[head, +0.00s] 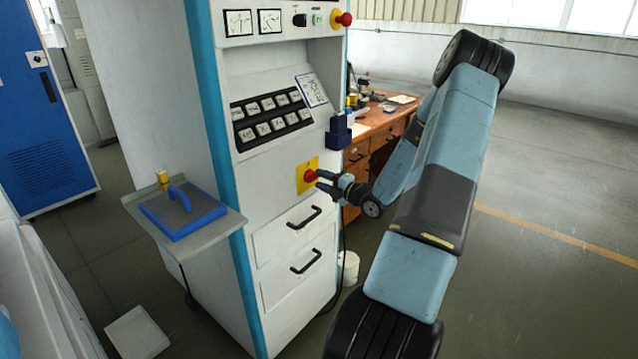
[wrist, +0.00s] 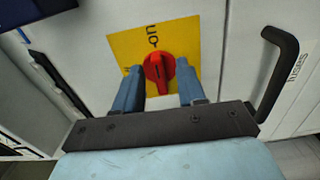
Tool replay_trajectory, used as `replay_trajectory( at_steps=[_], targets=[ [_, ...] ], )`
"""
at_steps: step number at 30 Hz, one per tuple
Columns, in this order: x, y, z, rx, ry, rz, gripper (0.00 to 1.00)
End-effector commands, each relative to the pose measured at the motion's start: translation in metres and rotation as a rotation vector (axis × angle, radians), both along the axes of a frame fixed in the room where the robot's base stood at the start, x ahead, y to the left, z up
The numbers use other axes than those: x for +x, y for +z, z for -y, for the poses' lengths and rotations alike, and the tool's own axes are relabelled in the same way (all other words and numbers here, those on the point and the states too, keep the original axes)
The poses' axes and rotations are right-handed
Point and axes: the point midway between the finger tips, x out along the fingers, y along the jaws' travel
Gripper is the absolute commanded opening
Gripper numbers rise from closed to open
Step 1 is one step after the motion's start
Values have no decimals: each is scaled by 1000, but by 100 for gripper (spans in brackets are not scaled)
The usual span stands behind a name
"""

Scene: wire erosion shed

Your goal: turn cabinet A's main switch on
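The main switch is a red rotary knob on a yellow plate (head: 304,188) on the front of the white, blue-edged cabinet (head: 285,205). No letter A is legible on it. In the wrist view the red knob (wrist: 158,73) shows close up, and dark lettering stands on the yellow plate (wrist: 185,32) above it. My gripper (head: 318,181) is at the knob; in the wrist view its two blue fingers (wrist: 160,72) are apart, one on each side of the knob. A narrow gap seems to show on each side; contact is not clear.
A black drawer handle (wrist: 279,70) is close to the right finger. A dark blue box (head: 338,132) juts out above the switch. A side shelf (head: 130,205) holds a blue-edged plate. A wooden desk (head: 378,125) stands behind. The floor at right is clear.

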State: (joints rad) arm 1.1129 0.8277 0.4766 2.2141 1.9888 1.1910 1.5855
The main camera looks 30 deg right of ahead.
Motion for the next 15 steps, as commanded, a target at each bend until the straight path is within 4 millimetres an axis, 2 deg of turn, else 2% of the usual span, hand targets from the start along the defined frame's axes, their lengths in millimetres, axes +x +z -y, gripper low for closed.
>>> replay_trajectory(
  at_steps=[5, 15],
  targets=[
    [-25, 0, 10, 1, -3, -1, 40],
    [-88, -1, 32, 0, -5, -2, 40]
  ],
)
